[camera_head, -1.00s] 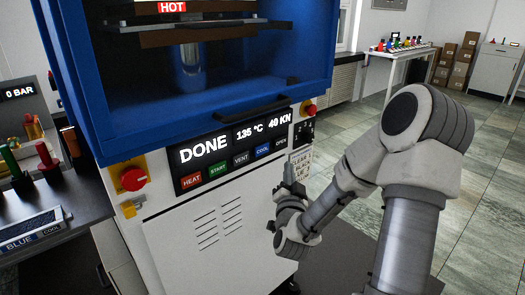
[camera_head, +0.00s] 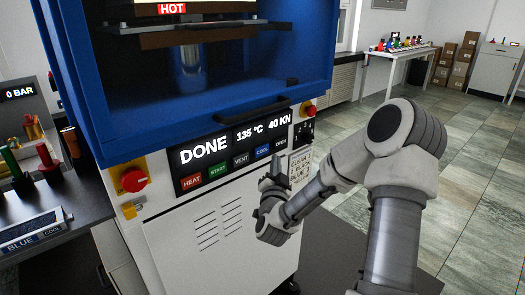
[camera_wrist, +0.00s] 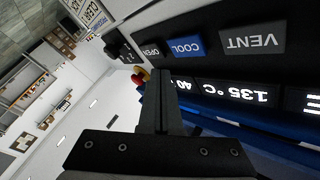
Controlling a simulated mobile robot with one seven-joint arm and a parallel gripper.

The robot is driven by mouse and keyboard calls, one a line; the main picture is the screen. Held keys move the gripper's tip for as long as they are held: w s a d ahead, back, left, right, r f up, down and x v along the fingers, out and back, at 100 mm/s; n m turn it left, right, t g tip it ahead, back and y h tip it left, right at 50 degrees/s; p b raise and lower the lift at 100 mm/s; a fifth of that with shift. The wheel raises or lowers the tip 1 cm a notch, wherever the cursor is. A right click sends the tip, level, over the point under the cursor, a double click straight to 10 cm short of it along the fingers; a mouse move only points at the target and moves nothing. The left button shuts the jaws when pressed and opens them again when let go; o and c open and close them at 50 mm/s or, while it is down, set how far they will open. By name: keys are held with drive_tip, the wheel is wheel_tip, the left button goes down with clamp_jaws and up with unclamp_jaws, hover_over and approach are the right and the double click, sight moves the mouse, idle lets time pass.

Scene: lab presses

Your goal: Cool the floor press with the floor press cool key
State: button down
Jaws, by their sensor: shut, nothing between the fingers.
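The floor press (camera_head: 205,235) is a white cabinet with a blue hood; its display (camera_head: 205,150) reads DONE, 135 °C, 40 KN, and a red HOT sign (camera_head: 172,9) shows above. The blue COOL key (camera_head: 263,150) is on the key row under the display, between VENT (camera_head: 240,159) and OPEN (camera_head: 281,144). In the wrist view the COOL key (camera_wrist: 185,47) shows upside down, above the fingertips. My gripper (camera_head: 275,168) is shut and empty, just below and in front of the COOL and OPEN keys; it also shows in the wrist view (camera_wrist: 153,75). I see no contact with a key.
A red knob (camera_head: 134,179) is left of the panel, and another red knob (camera_head: 308,110) is at its right. A black handle (camera_head: 252,118) sticks out above the display. A bench (camera_head: 75,200) with tools stands at the left. Tiled floor (camera_head: 480,190) is open at the right.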

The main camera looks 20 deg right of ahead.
sight(266, 149)
drive_tip(key=shift+w+a+b, duration=0.2)
drive_tip(key=shift+w+a, duration=0.05)
drive_tip(key=shift+w, duration=0.45)
drive_tip(key=shift+w+a+b, duration=0.2)
drive_tip(key=shift+w+a, duration=0.05)
drive_tip(key=shift+w, duration=0.45)
idle(1.0)
drive_tip(key=shift+w+a+b, duration=0.15)
drive_tip(key=shift+w+b, duration=0.15)
drive_tip(key=shift+w, duration=0.1)
drive_tip(key=shift+w+a, duration=0.1)
drive_tip(key=shift+w, duration=0.25)
idle(0.6)
idle(0.3)
drive_tip(key=shift+s+d+b, duration=0.25)
drive_tip(key=shift+s+b, duration=0.2)
drive_tip(key=shift+s, duration=0.3)
drive_tip(key=shift+s, duration=0.15)
